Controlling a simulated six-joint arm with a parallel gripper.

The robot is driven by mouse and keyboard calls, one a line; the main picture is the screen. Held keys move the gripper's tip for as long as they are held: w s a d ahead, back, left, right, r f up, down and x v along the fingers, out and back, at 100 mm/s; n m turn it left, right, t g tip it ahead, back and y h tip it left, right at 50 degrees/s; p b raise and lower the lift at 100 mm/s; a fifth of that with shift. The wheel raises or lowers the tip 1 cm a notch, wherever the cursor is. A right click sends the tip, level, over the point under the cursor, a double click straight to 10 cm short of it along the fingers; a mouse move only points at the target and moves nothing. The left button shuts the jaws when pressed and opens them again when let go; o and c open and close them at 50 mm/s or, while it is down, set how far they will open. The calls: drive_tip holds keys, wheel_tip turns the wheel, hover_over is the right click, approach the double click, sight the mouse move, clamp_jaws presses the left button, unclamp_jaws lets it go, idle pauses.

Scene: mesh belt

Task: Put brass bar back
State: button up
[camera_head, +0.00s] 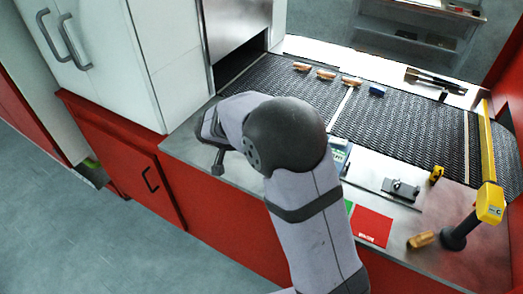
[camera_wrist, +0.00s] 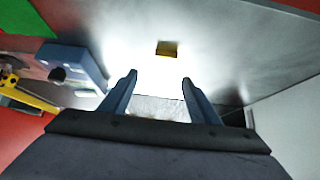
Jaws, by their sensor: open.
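A small brass-coloured block (camera_wrist: 167,48) lies on bright bare metal in the wrist view, ahead of the fingertips and apart from them. It may be the brass bar; I cannot match it to a thing in the head view. My gripper (camera_wrist: 158,82) is open, with nothing between its two fingers. In the head view my gripper (camera_head: 217,162) is partly hidden by my wrist, over the left end of the metal counter. A brass-coloured bar (camera_head: 422,239) lies on the counter at the lower right. Several orange-brown pieces, one of them here (camera_head: 326,74), lie along the belt's far side.
The dark mesh belt (camera_head: 400,125) runs behind the counter (camera_head: 185,148). A blue block (camera_head: 377,90) lies on it. A yellow post (camera_head: 489,202), a grey fixture (camera_head: 400,188) and a red card (camera_head: 371,225) are at right. A white cabinet (camera_head: 170,60) stands at left.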

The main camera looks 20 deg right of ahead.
drive_tip(key=shift+w+a, duration=0.2)
drive_tip(key=shift+w, duration=0.05)
drive_tip(key=shift+p+x, duration=0.55)
drive_tip(key=shift+x, duration=0.5)
drive_tip(key=shift+f, duration=0.15)
drive_tip(key=shift+w+d+f+p, duration=0.4)
drive_tip(key=shift+f+p, duration=0.1)
drive_tip(key=shift+p, duration=0.3)
drive_tip(key=shift+p+x, duration=0.75)
drive_tip(key=shift+x, duration=1)
drive_tip(key=shift+a+f, duration=0.1)
drive_tip(key=shift+a, duration=0.05)
clamp_jaws()
